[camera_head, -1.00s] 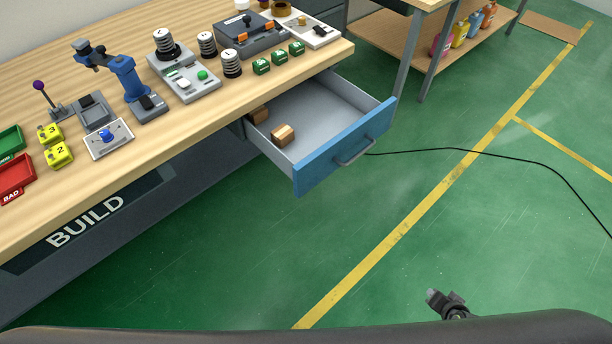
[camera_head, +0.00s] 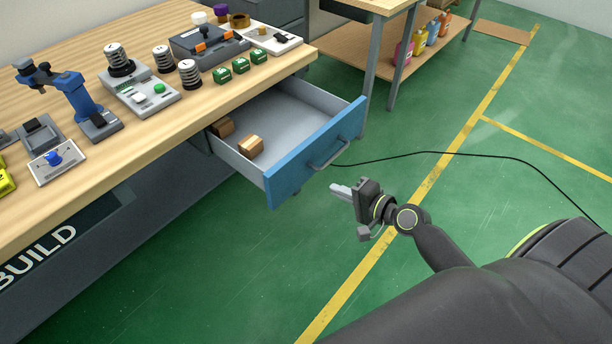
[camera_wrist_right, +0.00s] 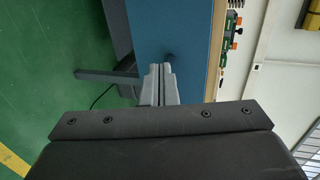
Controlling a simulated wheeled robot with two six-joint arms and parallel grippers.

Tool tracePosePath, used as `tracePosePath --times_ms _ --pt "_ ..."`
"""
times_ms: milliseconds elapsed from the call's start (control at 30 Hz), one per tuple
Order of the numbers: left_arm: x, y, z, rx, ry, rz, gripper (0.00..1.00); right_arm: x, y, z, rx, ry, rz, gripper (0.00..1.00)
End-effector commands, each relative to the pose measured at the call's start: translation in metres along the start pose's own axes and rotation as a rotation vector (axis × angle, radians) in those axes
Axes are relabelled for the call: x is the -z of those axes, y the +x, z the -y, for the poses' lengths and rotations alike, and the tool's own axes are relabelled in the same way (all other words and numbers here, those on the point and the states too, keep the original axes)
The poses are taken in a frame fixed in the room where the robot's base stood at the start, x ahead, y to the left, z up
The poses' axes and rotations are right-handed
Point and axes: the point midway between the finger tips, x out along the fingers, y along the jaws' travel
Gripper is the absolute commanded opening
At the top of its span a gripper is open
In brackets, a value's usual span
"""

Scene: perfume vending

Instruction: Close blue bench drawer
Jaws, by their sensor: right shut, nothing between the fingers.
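The blue-fronted bench drawer (camera_head: 316,152) stands pulled out from under the wooden workbench (camera_head: 205,95) in the head view. Its grey handle (camera_head: 329,153) is on the front face. Two small brown boxes (camera_head: 250,146) lie inside it. My right gripper (camera_head: 341,190) is shut and empty, in front of the drawer and a little to the right of and below the handle in the picture. In the right wrist view the shut fingers (camera_wrist_right: 159,84) point toward the blue drawer front (camera_wrist_right: 180,40); I cannot tell whether they touch it. My left gripper is not in view.
The bench top holds a blue press (camera_head: 75,95), black-and-white cylinders, green blocks (camera_head: 240,66) and other fixtures. A shelf table with colored bottles (camera_head: 418,45) stands behind. A black cable (camera_head: 430,153) crosses the green floor, which is otherwise open on the right.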

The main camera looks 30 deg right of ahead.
Motion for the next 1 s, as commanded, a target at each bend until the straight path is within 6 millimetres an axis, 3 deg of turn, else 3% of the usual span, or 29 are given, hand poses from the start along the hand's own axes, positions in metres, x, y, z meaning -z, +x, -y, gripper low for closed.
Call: tracePosePath --times_ms 300,500,1000 --pt "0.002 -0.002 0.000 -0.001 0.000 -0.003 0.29 -0.001 0.068 0.000 0.000 0.000 0.000 0.00" --pt "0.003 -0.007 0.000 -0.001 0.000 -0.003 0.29 0.000 0.094 0.010 0.000 -0.001 0.000 0.00" --pt "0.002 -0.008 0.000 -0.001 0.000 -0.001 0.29 0.000 0.104 0.011 -0.002 -0.003 -0.001 0.00"
